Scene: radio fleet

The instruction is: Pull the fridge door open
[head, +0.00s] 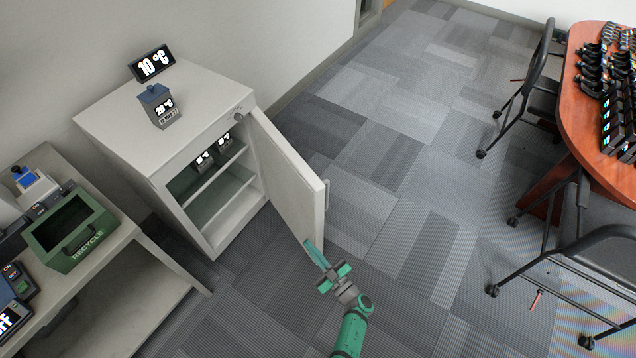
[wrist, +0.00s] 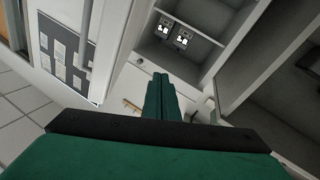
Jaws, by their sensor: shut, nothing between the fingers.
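The small white fridge (head: 160,160) stands against the wall at the left in the head view. Its door (head: 285,175) is swung wide open to the right, and the shelves inside show. A bar handle (head: 327,193) is on the door's outer side near its free edge. My gripper (head: 312,245) is at the lower free corner of the door, shut and empty. In the wrist view the closed fingers (wrist: 161,80) point toward the fridge's inside, with the door (wrist: 118,50) to their left. I cannot tell whether the fingers touch the door.
Small display units (head: 203,160) sit on the upper shelf. A blue-topped device (head: 158,105) and a 10 °C display (head: 152,63) are on the fridge top. A green recycle bin (head: 72,232) is on a left bench. Carpet is clear right of the door; chairs (head: 535,95) stand beyond.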

